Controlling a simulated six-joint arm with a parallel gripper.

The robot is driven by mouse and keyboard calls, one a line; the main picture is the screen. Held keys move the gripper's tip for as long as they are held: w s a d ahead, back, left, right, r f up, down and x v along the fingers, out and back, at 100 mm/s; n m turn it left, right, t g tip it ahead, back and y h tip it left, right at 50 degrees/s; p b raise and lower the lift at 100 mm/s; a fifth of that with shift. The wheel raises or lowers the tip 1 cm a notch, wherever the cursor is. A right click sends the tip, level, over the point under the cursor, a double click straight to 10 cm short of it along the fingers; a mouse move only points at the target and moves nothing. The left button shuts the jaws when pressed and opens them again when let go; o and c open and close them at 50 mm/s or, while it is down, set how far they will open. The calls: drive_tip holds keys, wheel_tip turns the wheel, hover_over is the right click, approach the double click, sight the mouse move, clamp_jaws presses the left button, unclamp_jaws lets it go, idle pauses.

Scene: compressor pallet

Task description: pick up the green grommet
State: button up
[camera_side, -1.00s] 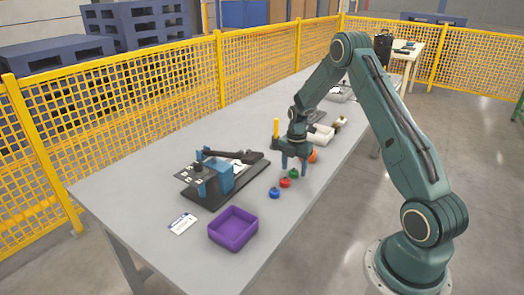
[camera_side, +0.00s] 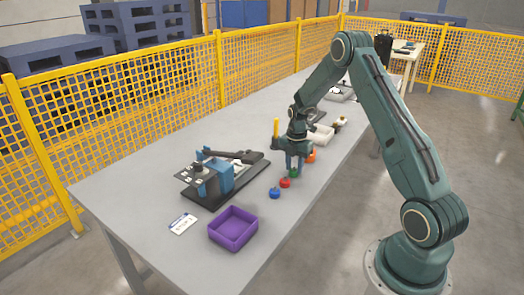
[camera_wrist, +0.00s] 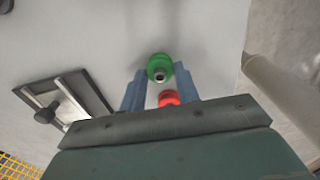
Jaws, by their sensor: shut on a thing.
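The green grommet (camera_side: 294,173) stands on the grey table in the side view, between the fingertips of my gripper (camera_side: 295,165). In the wrist view the green grommet (camera_wrist: 160,67) sits between the two blue fingers of my gripper (camera_wrist: 160,80), with a dark hole or pin at its middle. My gripper is shut on it, low at the table. I cannot tell whether the grommet is clear of the tabletop.
A red grommet (camera_side: 285,183) and a blue grommet (camera_side: 275,193) stand close by in a row. An orange part (camera_side: 311,156) is just behind my gripper. A purple bin (camera_side: 234,229) and a dark fixture (camera_side: 222,177) are nearer the camera.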

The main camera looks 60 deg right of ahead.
wheel_tip(320, 180, up, 20)
drive_tip(key=shift+f, duration=0.2)
idle(0.4)
